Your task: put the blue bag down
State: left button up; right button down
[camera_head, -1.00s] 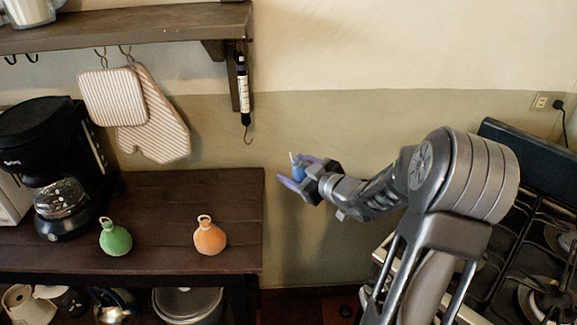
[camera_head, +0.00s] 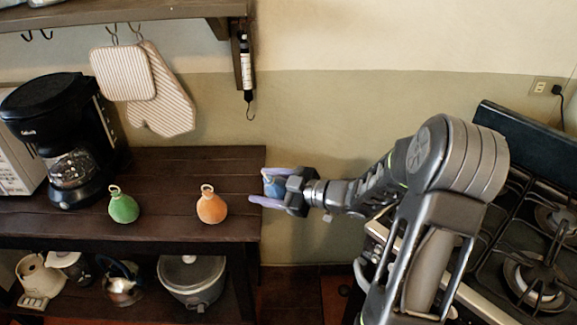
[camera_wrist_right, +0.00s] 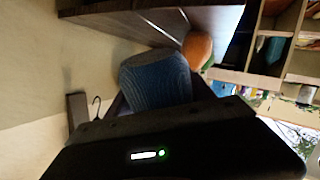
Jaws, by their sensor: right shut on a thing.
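My right gripper (camera_head: 268,187) is shut on the blue bag (camera_head: 274,187), at the right end of the dark wooden table (camera_head: 160,228) in the head view. Its purple fingers lie on both sides of the bag and hide part of it. The bag fills the middle of the right wrist view (camera_wrist_right: 156,80). I cannot tell whether it touches the table. The orange bag (camera_head: 211,207) stands on the table to the left of the gripper. The green bag (camera_head: 123,207) stands further left. My left gripper is not in view.
A black coffee maker (camera_head: 65,135) stands at the table's left. A wall shelf (camera_head: 120,18) with hanging oven mitts (camera_head: 165,95) is above. A stove (camera_head: 530,240) is at the right. Pots and a kettle (camera_head: 120,285) sit on the lower shelf.

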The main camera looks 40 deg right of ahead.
jog(key=s+a+f+n+g+y, duration=0.2)
jog(key=a+f+n+y, duration=0.1)
jog(key=a, duration=0.5)
jog(key=s+a+f+n+g+y, duration=0.2)
jog(key=a+f+n+g+y, duration=0.1)
jog(key=a, duration=0.5)
jog(key=shift+a, duration=0.35)
